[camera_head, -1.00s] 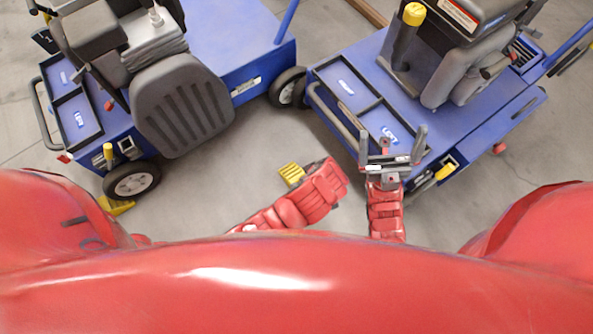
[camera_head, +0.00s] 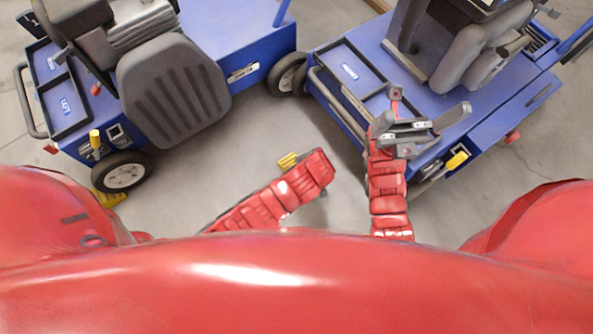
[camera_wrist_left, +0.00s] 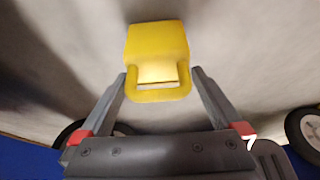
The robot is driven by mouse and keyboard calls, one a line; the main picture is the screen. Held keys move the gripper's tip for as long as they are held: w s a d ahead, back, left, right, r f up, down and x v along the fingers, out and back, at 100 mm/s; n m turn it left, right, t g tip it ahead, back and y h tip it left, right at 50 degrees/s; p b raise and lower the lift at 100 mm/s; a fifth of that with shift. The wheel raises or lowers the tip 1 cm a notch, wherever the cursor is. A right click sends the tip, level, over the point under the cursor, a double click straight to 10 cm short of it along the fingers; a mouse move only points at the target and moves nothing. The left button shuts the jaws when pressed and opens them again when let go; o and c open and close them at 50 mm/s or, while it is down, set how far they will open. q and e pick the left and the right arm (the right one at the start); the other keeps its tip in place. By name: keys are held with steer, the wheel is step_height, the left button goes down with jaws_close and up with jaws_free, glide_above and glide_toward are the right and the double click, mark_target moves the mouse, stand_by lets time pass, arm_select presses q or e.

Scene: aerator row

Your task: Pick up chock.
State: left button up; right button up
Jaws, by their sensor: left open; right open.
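A yellow chock (camera_head: 287,160) lies on the floor between the two blue carts, partly hidden behind my left arm in the head view. In the left wrist view the chock (camera_wrist_left: 157,42) has a block body and a loop handle, with the handle just beyond and between the fingertips. My left gripper (camera_wrist_left: 161,74) is open, with nothing clearly gripped. It is hidden under my arm in the head view. My right gripper (camera_head: 425,116) is open and empty, over the near edge of the right cart. A second yellow chock (camera_head: 108,199) sits at the left cart's front wheel.
The left blue cart (camera_head: 240,35) has a grey seat (camera_head: 172,90) and a black wheel (camera_head: 122,172). The right blue cart (camera_head: 480,115) has trays and a yellow part (camera_head: 456,160) on its near side. Grey floor between them is clear around the chock.

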arm_select(q)
steer(key=b+x, duration=0.1)
steer(key=x, duration=0.1)
steer(key=shift+w+f+b, duration=0.15)
steer(key=shift+f+b, duration=0.15)
steer(key=shift+a, duration=0.1)
arm_select(e)
steer(key=s+d+r+n+t+h, duration=0.4)
steer(key=n+h, duration=0.8)
steer(key=h, duration=0.5)
steer(key=s+r+t, duration=0.1)
steer(key=s, duration=0.1)
steer(key=shift+s+n+h, duration=0.3)
steer(key=shift+s, duration=0.1)
arm_select(q)
jaws_close()
